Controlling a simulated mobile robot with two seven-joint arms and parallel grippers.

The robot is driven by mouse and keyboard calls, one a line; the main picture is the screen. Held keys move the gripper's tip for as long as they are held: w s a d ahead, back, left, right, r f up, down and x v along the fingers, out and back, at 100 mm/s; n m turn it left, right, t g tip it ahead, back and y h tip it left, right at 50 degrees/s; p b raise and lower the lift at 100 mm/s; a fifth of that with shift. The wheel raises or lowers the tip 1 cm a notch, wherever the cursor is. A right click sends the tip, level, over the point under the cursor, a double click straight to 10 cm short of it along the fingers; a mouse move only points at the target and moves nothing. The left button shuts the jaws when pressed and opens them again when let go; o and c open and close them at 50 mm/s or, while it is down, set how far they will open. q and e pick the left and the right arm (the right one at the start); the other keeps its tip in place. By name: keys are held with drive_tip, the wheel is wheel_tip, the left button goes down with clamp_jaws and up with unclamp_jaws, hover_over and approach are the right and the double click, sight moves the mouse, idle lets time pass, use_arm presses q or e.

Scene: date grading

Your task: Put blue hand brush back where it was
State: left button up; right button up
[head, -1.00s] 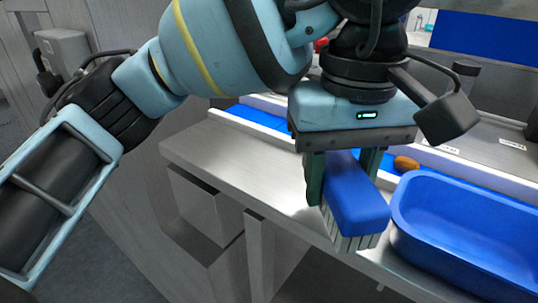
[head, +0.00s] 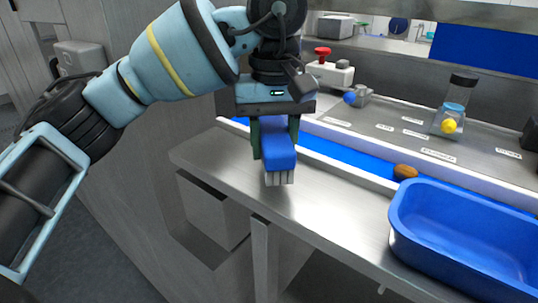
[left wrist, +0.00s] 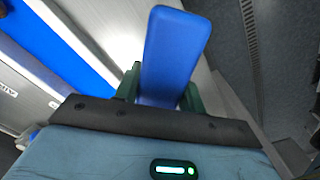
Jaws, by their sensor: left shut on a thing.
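The blue hand brush (head: 279,154) has a blue body and pale bristles pointing down. My left gripper (head: 275,140) is shut on it, with one dark green finger on each side. In the head view the brush is over the front part of the metal counter (head: 325,212), left of the blue tray. Whether the bristles touch the counter I cannot tell. In the left wrist view the brush (left wrist: 175,50) sticks out between the fingers of the gripper (left wrist: 160,88). My right gripper is not in view.
A blue tray (head: 405,237) stands at the right on the counter. A brown date (head: 405,171) lies on the blue belt (head: 335,166) behind it. A jar (head: 455,105), a yellow ball (head: 448,126) and a red-knobbed device (head: 328,68) are farther back. The counter between brush and tray is bare.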

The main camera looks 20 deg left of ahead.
sight(270, 126)
use_arm(q)
drive_tip(key=shift+w+a, duration=0.15)
drive_tip(key=shift+a, duration=0.05)
drive_tip(key=f, duration=0.3)
drive_tip(key=shift+w+a, duration=0.25)
drive_tip(key=shift+a, duration=0.05)
drive_tip(key=shift+f, duration=0.3)
drive_tip(key=shift+f, duration=0.15)
drive_tip(key=o, duration=0.9)
wheel_tip(270, 126, up, 12)
drive_tip(key=shift+r+p, duration=0.15)
drive_tip(key=shift+p, duration=0.4)
